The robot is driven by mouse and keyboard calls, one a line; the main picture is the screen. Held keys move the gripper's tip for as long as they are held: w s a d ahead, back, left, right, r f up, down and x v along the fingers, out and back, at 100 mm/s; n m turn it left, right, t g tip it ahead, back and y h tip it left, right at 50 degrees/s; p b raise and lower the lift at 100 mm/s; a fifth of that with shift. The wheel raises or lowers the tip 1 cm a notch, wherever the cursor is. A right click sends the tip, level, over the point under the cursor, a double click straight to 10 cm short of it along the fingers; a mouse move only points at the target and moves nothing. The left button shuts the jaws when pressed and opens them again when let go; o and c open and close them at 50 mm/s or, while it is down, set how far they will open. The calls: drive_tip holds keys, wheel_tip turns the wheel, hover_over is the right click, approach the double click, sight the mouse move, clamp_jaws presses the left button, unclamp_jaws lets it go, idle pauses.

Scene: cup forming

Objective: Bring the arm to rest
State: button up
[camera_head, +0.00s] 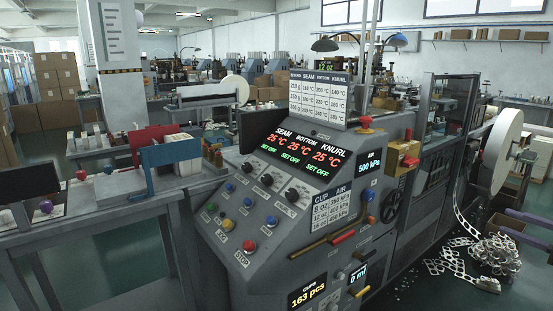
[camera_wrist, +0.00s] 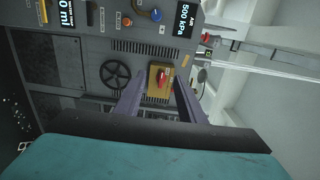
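My gripper (camera_wrist: 158,85) shows in the wrist view as two purple-grey fingers spread apart, with nothing between them. Beyond the gap is the machine's yellow box with a red switch (camera_wrist: 161,78), and the fingers look apart from it. In the camera_head view, two purple-grey bars at the right edge look like the same gripper (camera_head: 500,220), to the right of the machine and near the paper roll (camera_head: 502,150). Most of my arm is out of view there.
The cup machine (camera_head: 240,215) fills the middle, its counter reading 163 pcs. A black handwheel (camera_wrist: 115,75) sits beside the yellow box. Scrap strip (camera_head: 485,262) lies heaped on the floor below the roll. A grey bench (camera_head: 100,225) stands left.

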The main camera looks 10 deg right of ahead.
drive_tip(key=w+a+f+g+p, duration=0.1)
drive_tip(key=w+a+f+g, duration=0.25)
drive_tip(key=a+f, duration=0.65)
drive_tip(key=w+a+f+n+g, duration=0.1)
drive_tip(key=w+a+f+g, duration=0.1)
drive_tip(key=w+a+f, duration=0.55)
drive_tip(key=w+a+f+g+p, duration=0.1)
drive_tip(key=w+a+f+g, duration=0.15)
drive_tip(key=a+f, duration=0.95)
drive_tip(key=s+a+f+n+g+h+p, duration=0.1)
drive_tip(key=s+a+f+n+g, duration=0.15)
drive_tip(key=s+a+f, duration=0.4)
drive_tip(key=s+a+f+n+g, duration=0.1)
drive_tip(key=s+a+f+g, duration=0.25)
drive_tip(key=a+f, duration=0.6)
drive_tip(key=s+a+f+n+g+h+p, duration=0.1)
drive_tip(key=s+a+f+g, duration=0.3)
drive_tip(key=a+f, duration=0.45)
drive_tip(key=s+a+f+n+g+h, duration=0.1)
drive_tip(key=s+a+f+n+h, duration=0.1)
drive_tip(key=s, duration=0.8)
drive_tip(key=s+a+f+n+g+h+p, duration=0.1)
drive_tip(key=s+f+n+h, duration=0.3)
drive_tip(key=s, duration=0.7)
drive_tip(key=shift+a+f+n+g, duration=0.45)
drive_tip(key=shift+a+f+g, duration=0.25)
drive_tip(key=shift+f, duration=0.4)
drive_tip(key=shift+a, duration=0.1)
